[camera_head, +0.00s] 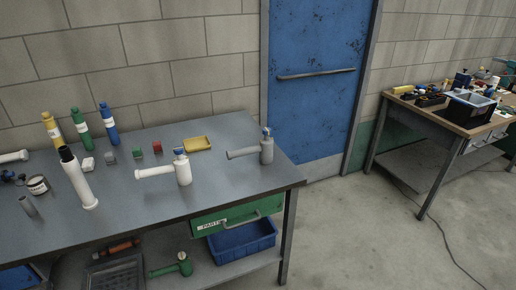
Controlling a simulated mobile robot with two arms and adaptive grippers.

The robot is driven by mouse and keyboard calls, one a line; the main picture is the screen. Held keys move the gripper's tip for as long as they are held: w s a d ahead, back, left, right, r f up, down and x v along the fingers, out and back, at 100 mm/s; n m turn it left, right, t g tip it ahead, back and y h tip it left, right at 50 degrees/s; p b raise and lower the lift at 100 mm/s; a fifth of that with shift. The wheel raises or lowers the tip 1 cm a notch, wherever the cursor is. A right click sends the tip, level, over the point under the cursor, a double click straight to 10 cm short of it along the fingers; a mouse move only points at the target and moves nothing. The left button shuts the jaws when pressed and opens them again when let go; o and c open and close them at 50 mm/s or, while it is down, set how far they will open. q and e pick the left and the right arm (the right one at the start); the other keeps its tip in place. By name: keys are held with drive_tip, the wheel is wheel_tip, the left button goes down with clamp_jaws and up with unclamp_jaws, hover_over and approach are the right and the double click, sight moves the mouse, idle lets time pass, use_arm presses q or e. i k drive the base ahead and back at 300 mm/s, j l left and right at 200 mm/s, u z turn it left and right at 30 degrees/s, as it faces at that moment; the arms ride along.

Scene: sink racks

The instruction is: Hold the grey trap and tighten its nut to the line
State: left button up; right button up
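The grey trap (267,150) stands upright near the right end of the metal bench (225,182). Its grey side pipe (241,153) points left, and a small blue part (266,131) sits at its top. The nut and its line are too small to make out. A similar white trap (183,170) stands to its left, also with a side pipe pointing left and a blue part on top. Neither of my grippers is in view, and nothing touches the grey trap.
A yellow tray (197,144) lies behind the traps. Yellow, green (80,128) and blue bottles (109,123) stand at the back left. The bench's front right is clear. A second table (447,115) is far right.

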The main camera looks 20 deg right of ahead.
sight(266, 131)
drive_tip(key=i+l, duration=0.75)
drive_tip(key=l, duration=0.15)
